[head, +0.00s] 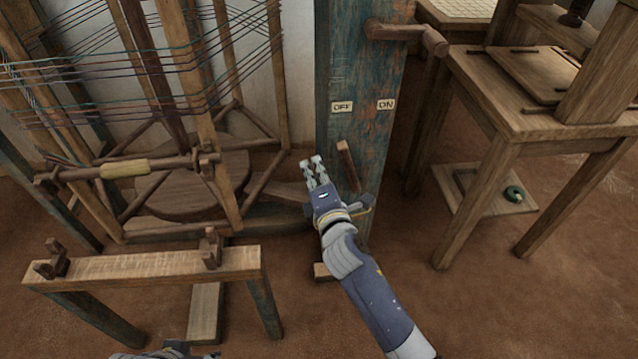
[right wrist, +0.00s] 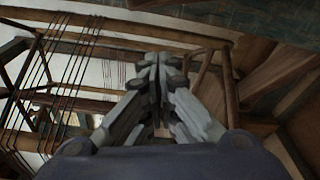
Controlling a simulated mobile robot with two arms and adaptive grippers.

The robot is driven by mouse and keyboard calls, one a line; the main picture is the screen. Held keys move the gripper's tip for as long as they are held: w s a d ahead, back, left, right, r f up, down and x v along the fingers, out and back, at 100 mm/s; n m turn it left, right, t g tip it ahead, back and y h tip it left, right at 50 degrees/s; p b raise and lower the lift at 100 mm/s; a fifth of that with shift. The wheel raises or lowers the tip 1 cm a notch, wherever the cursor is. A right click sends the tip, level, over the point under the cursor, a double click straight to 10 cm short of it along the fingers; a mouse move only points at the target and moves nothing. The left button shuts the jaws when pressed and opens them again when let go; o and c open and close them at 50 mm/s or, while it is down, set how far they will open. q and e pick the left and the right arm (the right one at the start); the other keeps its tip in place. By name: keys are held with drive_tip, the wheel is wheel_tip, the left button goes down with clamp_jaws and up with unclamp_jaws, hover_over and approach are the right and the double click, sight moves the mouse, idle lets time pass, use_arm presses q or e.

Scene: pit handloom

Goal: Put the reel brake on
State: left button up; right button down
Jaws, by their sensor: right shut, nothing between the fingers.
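The reel brake lever (head: 348,165) is a short wooden bar on the front of a worn blue-green post (head: 352,60). Its top leans left, below the OFF label (head: 342,107) and away from the ON label (head: 386,104). My right gripper (head: 313,164) is just left of the lever, with a small gap in the picture; the lever's lower end is near my wrist. The right wrist view shows its fingertips (right wrist: 160,62) together and empty; I cannot make out the lever there. Part of my left gripper (head: 170,352) shows at the bottom edge, its fingers not readable.
The reel frame (head: 193,70), wound with coloured threads, stands left of the post. A low wooden bench (head: 150,266) is at front left. A wooden table (head: 480,95) stands at right. A peg handle (head: 408,33) sticks out from the post. Earth floor is open at front right.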

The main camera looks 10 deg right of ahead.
sight(342, 154)
use_arm(q)
drive_tip(key=shift+r, duration=0.1)
use_arm(e)
drive_tip(key=d, duration=0.2)
drive_tip(key=w+d+r, duration=0.1)
drive_tip(key=shift+w+d, duration=0.1)
drive_tip(key=shift+d, duration=0.2)
drive_tip(key=d, duration=0.1)
drive_tip(key=d+r+m+p, duration=0.1)
drive_tip(key=d+m+p, duration=0.1)
drive_tip(key=shift+d+r, duration=0.15)
drive_tip(key=shift+r, duration=0.1)
use_arm(q)
drive_tip(key=p+x, duration=0.1)
drive_tip(key=x, duration=0.3)
drive_tip(key=shift+w+d+f+p, duration=0.1)
drive_tip(key=shift+f+p, duration=0.2)
drive_tip(key=shift+f, duration=0.05)
use_arm(e)
drive_tip(key=d+m+t, duration=0.1)
drive_tip(key=d+m, duration=0.4)
drive_tip(key=d, duration=0.2)
drive_tip(key=shift+r, duration=0.2)
